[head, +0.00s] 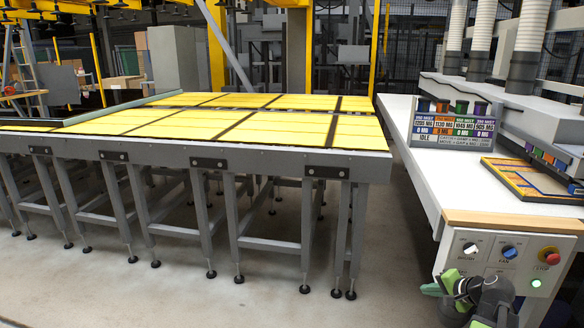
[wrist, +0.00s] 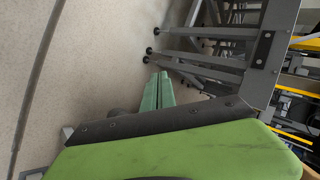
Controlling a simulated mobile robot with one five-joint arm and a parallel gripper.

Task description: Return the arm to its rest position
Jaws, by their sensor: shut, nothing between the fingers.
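My gripper (head: 432,289) is low at the right of the head view, in front of the control panel (head: 505,262) at the end of the white bench. It points to the left. In the wrist view my gripper's two green fingers (wrist: 158,78) lie together, with nothing between them. They are over the bare floor, apart from the grey table legs. My arm hides part of the panel's lower edge.
A long table with yellow panels (head: 300,131) on grey legs stands at the left and middle. The white bench (head: 398,123) at the right holds a display board (head: 453,125) and a patterned tray (head: 530,178). Bare floor lies between the table and the panel.

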